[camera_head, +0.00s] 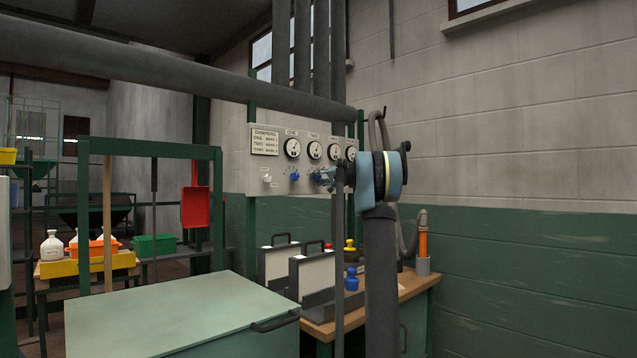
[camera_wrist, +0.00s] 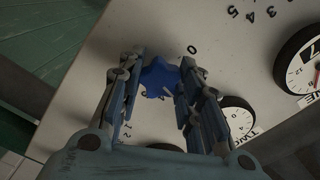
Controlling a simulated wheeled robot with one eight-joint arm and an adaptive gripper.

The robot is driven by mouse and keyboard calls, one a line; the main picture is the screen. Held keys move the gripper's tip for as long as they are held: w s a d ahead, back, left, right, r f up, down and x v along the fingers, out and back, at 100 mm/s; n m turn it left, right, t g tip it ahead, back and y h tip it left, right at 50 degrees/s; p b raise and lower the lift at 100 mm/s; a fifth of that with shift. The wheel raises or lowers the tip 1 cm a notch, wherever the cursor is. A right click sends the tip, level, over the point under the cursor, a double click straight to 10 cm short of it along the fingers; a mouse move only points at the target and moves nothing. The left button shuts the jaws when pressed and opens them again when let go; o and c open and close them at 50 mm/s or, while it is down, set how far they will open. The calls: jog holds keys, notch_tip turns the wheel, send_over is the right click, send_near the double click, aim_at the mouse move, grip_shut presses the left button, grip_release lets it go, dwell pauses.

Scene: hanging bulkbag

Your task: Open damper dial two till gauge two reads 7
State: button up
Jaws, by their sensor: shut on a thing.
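The pale damper panel (camera_head: 266,190) carries a row of round gauges. Gauge two (camera_head: 315,150) is below its TWO label; its reading is too small to tell. A blue dial (camera_head: 294,176) sits under gauge one (camera_head: 292,148). My gripper (camera_head: 324,177) reaches the panel from the right, just below gauge two. In the wrist view my gripper (camera_wrist: 160,82) has its fingers on both sides of a blue star-shaped dial (camera_wrist: 159,77), shut on it. A 0 mark shows beside it. A gauge (camera_wrist: 238,115) is partly hidden by a finger.
A second gauge (camera_wrist: 302,62) is cut off at the wrist view's right edge. A green-topped cabinet (camera_head: 180,315) and a wooden bench (camera_head: 410,286) stand below the panel. A grey pipe (camera_head: 190,78) runs above it.

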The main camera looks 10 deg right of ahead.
jog(key=shift+d+f+m, duration=0.1)
jog(key=shift+m, duration=0.5)
jog(key=o, duration=1.1)
jog(key=shift+w, duration=0.1)
jog(key=shift+c, duration=0.2)
jog(key=v, duration=1.2)
jog(key=shift+f, duration=0.1)
